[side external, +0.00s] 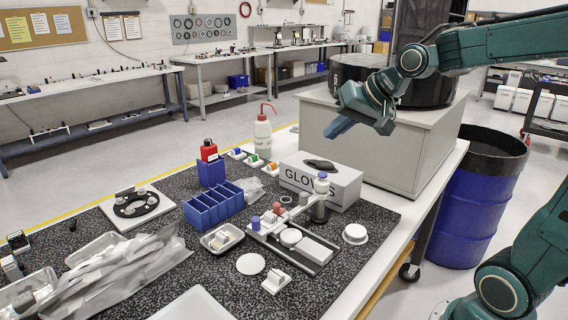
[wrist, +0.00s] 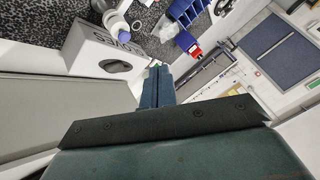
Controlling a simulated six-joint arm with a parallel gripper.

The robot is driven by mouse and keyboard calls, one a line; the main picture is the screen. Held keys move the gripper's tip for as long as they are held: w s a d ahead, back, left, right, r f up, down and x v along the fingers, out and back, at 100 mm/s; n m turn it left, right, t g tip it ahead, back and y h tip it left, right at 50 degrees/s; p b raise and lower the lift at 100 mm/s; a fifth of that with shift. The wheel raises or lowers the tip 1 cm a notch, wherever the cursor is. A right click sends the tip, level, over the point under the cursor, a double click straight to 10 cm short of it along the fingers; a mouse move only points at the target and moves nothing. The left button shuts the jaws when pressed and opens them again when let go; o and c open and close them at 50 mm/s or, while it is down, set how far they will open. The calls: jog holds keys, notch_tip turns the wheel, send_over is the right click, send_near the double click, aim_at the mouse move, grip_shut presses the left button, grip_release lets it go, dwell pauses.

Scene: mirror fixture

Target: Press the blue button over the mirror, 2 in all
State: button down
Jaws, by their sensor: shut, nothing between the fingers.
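My gripper (side external: 340,124) is shut and empty, high above the bench beside the raised grey box. In the wrist view its fingers (wrist: 157,84) lie together. Below it, on the dark speckled mat, stands a pale fixture (side external: 290,240) with round white discs. A blue knob (side external: 255,222) and a red knob (side external: 277,208) stand at its left end. A blue-violet cap also shows in the wrist view (wrist: 137,27). I cannot tell which blue part is the button; the mirror is not clearly visible.
A white GLOVES box (side external: 318,183) stands behind the fixture, with a red-capped bottle (side external: 263,135) farther back. A blue divided bin (side external: 213,204) and bagged parts (side external: 115,268) lie left. The large grey box (side external: 375,145) stands right of the mat.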

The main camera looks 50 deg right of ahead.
aim_at(323, 175)
jog(key=w+d, duration=0.1)
jog(key=w+d+m, duration=0.1)
jog(key=w, duration=0.1)
jog(key=shift+d+r+t, duration=0.1)
jog(key=shift+d+t, duration=0.1)
jog(key=shift+t, duration=0.1)
jog(key=shift+f, duration=4.4)
jog(key=shift+f, duration=0.15)
jog(key=shift+f, duration=0.3)
jog(key=shift+f, duration=0.6)
dwell(0.4)
jog(key=shift+r, duration=1.05)
